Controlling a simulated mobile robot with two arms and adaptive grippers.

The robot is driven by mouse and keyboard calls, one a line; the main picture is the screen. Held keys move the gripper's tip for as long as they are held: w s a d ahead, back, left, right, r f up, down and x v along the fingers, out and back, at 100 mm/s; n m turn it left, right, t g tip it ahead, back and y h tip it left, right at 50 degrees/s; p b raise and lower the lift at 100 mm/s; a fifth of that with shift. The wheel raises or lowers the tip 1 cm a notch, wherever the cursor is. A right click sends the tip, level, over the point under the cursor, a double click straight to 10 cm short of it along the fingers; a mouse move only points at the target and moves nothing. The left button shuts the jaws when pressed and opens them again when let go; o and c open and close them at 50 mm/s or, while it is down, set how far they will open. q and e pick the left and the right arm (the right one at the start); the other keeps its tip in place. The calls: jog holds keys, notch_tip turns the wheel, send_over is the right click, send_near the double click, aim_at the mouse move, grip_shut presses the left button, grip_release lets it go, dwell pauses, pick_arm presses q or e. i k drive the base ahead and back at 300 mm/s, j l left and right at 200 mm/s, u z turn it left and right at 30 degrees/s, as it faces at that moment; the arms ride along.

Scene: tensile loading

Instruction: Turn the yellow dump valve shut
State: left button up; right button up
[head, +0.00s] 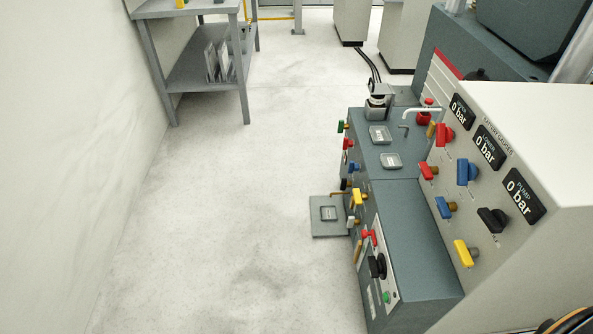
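Two yellow valve handles are in the head view. One yellow handle (463,253) is at the bottom of the pale gauge panel on the right, on a brass stem, its bar running close to up-and-down in the picture. The other yellow handle (357,197) is on the front face of the low grey bench. Its label and the panel's small labels are too small to read, so I cannot tell which one is the dump valve.
The gauge panel (518,262) also carries red, blue and black handles and three displays (522,195) reading 0 bar. The grey bench (420,240) stands before it. A floor plate (320,228) lies beside the bench. A grey shelf (190,12) stands back left; the floor between is clear.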

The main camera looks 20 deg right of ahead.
aim_at(358, 196)
jog(key=i+u, duration=0.45)
jog(key=i, duration=1.1)
jog(key=i+z, duration=0.4)
jog(key=i+j+z, duration=0.1)
jog(key=z, duration=0.3)
jog(key=i+j+z, duration=0.25)
jog(key=z, duration=0.15)
jog(key=i, duration=0.1)
